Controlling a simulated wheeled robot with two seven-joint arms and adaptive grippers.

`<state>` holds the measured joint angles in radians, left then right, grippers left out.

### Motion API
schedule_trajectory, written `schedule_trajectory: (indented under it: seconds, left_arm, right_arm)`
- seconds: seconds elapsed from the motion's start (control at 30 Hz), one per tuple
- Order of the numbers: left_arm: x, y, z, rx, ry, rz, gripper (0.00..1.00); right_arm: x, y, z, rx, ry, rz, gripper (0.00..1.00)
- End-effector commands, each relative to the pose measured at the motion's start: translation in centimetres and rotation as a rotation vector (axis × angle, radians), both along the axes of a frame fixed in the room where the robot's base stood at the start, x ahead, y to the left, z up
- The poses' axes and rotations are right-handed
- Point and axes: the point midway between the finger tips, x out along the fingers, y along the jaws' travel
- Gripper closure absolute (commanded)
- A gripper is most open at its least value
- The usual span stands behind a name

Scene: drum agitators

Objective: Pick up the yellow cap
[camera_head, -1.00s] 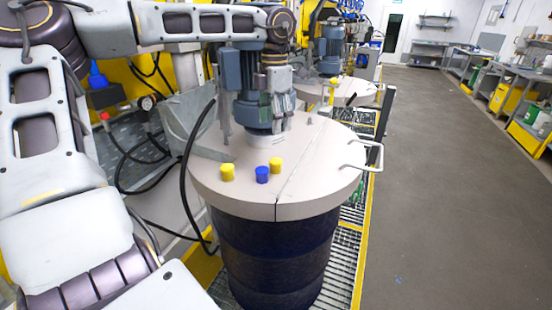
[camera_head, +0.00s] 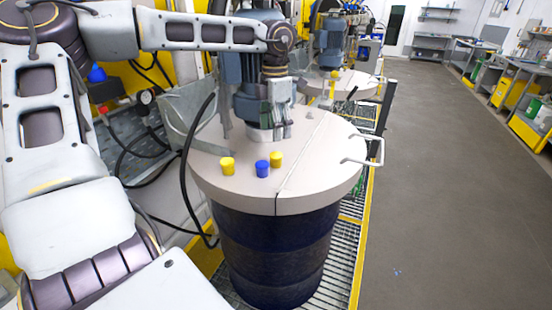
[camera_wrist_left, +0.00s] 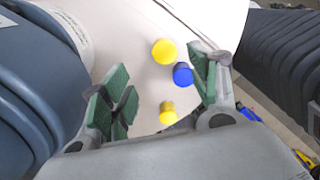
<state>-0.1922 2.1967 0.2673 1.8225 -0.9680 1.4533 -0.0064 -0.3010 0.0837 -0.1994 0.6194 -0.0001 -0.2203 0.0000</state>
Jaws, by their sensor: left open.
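Two small yellow caps stand on the round, pale drum lid (camera_head: 320,160): the left yellow cap (camera_head: 228,166) and the right yellow cap (camera_head: 276,159). A blue cap (camera_head: 262,168) stands between them, close to the right one. My left gripper (camera_head: 272,132) is open and empty, pointing down above the lid, behind the caps in the head view. In the left wrist view, its green-padded fingers (camera_wrist_left: 160,90) are spread wide. One yellow cap (camera_wrist_left: 164,51) shows beyond, another (camera_wrist_left: 168,113) nearer the palm, and the blue cap (camera_wrist_left: 183,74) near the right finger. My right gripper is out of view.
A blue-grey agitator motor (camera_head: 248,85) stands on the lid right behind my left gripper. A black hose (camera_head: 184,180) runs along the lid's left side. A metal handle (camera_head: 372,152) sticks out at the right. The lid's front is clear.

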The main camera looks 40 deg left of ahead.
Motion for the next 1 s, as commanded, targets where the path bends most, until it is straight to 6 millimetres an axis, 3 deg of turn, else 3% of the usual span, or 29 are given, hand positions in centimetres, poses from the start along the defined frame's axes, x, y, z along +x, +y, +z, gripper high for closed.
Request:
schedule_trajectory:
  seconds: [0.33,0.83,1.0]
  left_arm:
    - [0.0,0.0,-3.9,-0.002,0.001,0.000,0.39]
    - [-0.1,-0.1,-4.5,-0.001,0.000,0.000,0.39]
    - [-0.2,-0.4,-5.6,-0.003,0.001,0.001,0.39]
  right_arm:
    - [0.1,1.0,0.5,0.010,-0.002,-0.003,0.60]
    - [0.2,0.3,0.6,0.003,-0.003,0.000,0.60]
    - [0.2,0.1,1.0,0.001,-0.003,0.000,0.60]
